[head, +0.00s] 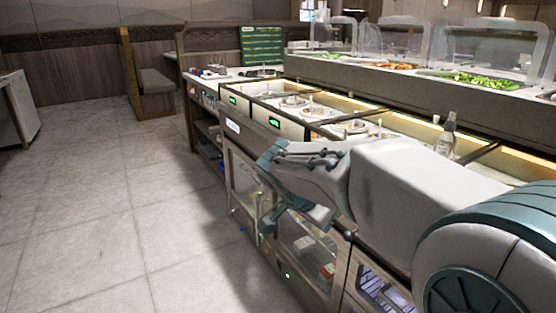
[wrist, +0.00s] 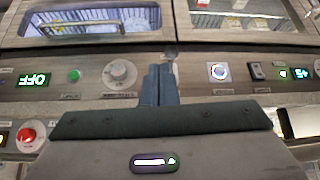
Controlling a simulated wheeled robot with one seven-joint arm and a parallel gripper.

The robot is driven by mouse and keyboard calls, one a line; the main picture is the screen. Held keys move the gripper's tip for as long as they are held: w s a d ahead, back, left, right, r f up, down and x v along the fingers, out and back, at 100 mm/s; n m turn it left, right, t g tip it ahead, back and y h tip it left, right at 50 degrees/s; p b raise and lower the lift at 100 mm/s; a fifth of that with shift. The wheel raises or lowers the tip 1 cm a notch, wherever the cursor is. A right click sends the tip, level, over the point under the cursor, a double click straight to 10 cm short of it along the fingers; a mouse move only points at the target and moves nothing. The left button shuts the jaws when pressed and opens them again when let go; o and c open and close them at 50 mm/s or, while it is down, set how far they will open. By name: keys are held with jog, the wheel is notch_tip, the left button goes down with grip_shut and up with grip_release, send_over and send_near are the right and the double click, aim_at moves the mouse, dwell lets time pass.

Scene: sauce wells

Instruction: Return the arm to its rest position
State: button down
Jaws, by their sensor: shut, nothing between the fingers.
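My arm (head: 395,190) reaches in from the right in the head view, stretched out along the front of the serving counter (head: 232,127). My gripper (head: 270,218) is at its far end, in front of the cabinet doors below the counter top. In the wrist view my gripper (wrist: 158,85) shows two blue-grey fingers pressed together, with nothing between them. The fingers face a control panel (wrist: 120,92) with knobs, buttons and lit displays. I cannot tell whether they touch it.
Sauce wells (head: 295,100) with lids and handles line the counter top. A clear bottle (head: 446,137) stands at its back edge. A salad bar with glass guards (head: 390,43) is behind. The tiled floor (head: 110,210) at left is clear.

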jog(key=s+r+n+y+p, duration=0.2)
jog(key=s+r+n+p, duration=0.3)
jog(key=p, duration=0.8)
jog(key=s+r+n+y+p, duration=0.3)
jog(key=s+r+n+p, duration=0.3)
jog(key=s+r+p, duration=0.6)
notch_tip(320, 180, up, 4)
jog(key=shift+s+d+g+y+p, duration=0.3)
jog(key=shift+d+g+p, duration=0.1)
jog(key=shift+p, duration=0.35)
